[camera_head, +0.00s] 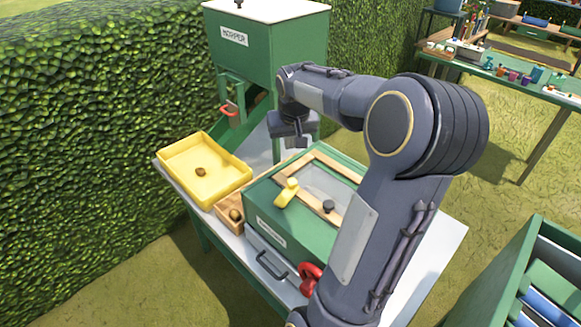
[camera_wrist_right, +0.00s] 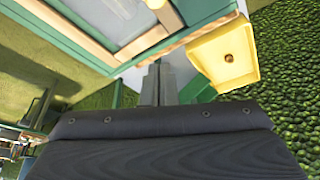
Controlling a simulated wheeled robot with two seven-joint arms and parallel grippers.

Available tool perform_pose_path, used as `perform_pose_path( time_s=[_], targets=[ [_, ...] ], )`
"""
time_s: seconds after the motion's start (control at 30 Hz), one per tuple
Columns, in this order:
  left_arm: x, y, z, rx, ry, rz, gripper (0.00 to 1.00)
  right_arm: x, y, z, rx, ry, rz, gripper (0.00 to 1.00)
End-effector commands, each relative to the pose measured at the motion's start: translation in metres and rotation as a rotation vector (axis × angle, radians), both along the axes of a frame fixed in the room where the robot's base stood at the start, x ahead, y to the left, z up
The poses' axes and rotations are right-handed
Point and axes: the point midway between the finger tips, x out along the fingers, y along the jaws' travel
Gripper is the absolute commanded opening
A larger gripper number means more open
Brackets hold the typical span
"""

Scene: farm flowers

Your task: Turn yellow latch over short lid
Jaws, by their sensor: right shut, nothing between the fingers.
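The yellow latch (camera_head: 287,192) sits on the wooden frame (camera_head: 301,203) on top of the green box (camera_head: 262,203). It lies slantwise across the frame's front strip. A pale lid panel (camera_head: 322,181) fills the frame, and a dark knob (camera_head: 328,206) stands near its front edge. My forearm hides the box's right part. My right gripper (camera_head: 300,142) points down behind the box's far left side, apart from the latch. Its fingers (camera_wrist_right: 158,84) are together and empty in the wrist view. My left gripper is out of view.
A yellow tray (camera_head: 190,180) with a brown lump lies left of the box. A small wooden tray (camera_head: 229,211) stands between them. The green hopper (camera_head: 266,45) rises behind. A red knob (camera_head: 311,278) and a dark handle (camera_head: 271,266) are on the front side.

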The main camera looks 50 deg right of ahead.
Motion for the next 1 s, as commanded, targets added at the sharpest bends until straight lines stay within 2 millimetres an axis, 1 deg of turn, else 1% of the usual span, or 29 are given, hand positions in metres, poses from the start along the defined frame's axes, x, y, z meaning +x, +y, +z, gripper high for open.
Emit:
perform_pose_path(
  time_s=[0.03,0.2,0.37,0.5,0.6,0.77,1.0],
  targets=[
    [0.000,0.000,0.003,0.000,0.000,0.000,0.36,0.002,-0.002,-0.010,0.003,0.006,0.000,0.00],
    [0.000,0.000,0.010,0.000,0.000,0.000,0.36,0.012,-0.009,-0.044,0.005,0.005,-0.001,0.00],
    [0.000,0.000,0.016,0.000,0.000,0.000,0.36,0.021,-0.016,-0.075,0.005,0.005,0.002,0.00],
    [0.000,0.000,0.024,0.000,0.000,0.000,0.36,0.005,-0.003,-0.078,0.001,0.000,0.000,0.00],
    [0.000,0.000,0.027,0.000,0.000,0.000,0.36,-0.003,0.003,-0.082,0.003,0.000,0.001,0.00],
    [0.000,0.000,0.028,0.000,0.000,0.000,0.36,-0.008,0.007,-0.084,0.001,-0.002,0.002,0.00],
    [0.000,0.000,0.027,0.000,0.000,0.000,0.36,-0.009,0.008,-0.085,0.001,-0.002,0.002,0.00]
  ],
)
